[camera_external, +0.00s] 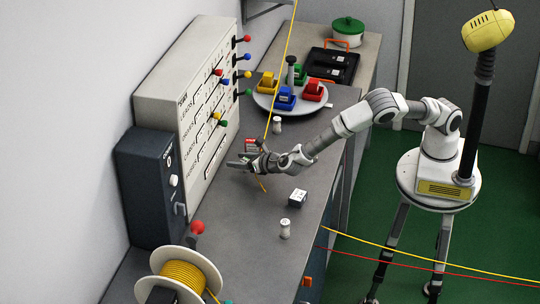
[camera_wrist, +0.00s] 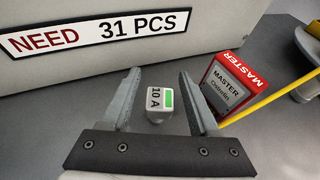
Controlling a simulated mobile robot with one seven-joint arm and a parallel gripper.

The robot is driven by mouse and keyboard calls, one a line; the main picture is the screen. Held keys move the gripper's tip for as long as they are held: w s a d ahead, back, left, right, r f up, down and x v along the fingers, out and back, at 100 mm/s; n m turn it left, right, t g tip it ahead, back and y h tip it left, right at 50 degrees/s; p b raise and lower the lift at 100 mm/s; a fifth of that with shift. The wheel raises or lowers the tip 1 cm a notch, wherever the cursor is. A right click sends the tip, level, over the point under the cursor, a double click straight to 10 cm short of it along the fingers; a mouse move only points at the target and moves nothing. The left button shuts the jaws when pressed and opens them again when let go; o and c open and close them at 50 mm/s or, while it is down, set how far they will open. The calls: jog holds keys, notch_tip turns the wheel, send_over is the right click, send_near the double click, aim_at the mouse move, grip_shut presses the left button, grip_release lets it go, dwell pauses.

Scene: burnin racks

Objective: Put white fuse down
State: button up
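A white fuse marked "10 A" with a green patch (camera_wrist: 158,103) is between the two spread fingers of my gripper (camera_wrist: 160,98) in the wrist view. A gap shows on each side of it, and it appears to stand on the grey bench top. My gripper is open. In the external view my gripper (camera_external: 240,162) is low over the bench, close to the front of the grey panel cabinet, and the fuse at it cannot be made out there. Two white cylindrical pieces stand on the bench, one behind my gripper (camera_external: 277,125) and one nearer the camera (camera_external: 285,228).
A red "MASTER" box (camera_wrist: 222,85) stands just right of my gripper. The panel cabinet (camera_external: 160,95) with a "NEED 31 PCS" sign (camera_wrist: 100,32) is ahead. A yellow cord (camera_wrist: 262,100) passes at right. A small white box (camera_external: 297,197) and a cable spool (camera_external: 205,258) are on the bench.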

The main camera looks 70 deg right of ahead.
jog(key=shift+r, duration=0.1)
jog(key=shift+r+p, duration=0.25)
jog(key=shift+p, duration=0.05)
jog(key=v, duration=1.2)
jog(key=shift+a+f, duration=0.1)
jog(key=s+d+r+m+g, duration=0.25)
jog(key=d+m, duration=0.25)
jog(key=d, duration=0.3)
jog(key=s+d+r+m+g, duration=0.2)
jog(key=s+d+r+m, duration=0.25)
jog(key=d, duration=0.25)
jog(key=s+d+r+m+g, duration=0.2)
jog(key=d+r+m, duration=0.1)
jog(key=d+m, duration=0.4)
jog(key=s+d+r+m+y, duration=0.2)
jog(key=s+m, duration=0.5)
jog(key=s, duration=0.5)
jog(key=s+d+r+m+y, duration=0.3)
jog(key=s+m, duration=0.5)
jog(key=s, duration=0.4)
jog(key=shift+d+r, duration=0.45)
jog(key=shift+d, duration=0.6)
jog(key=shift+s+g, duration=0.1)
jog(key=shift+g, duration=0.15)
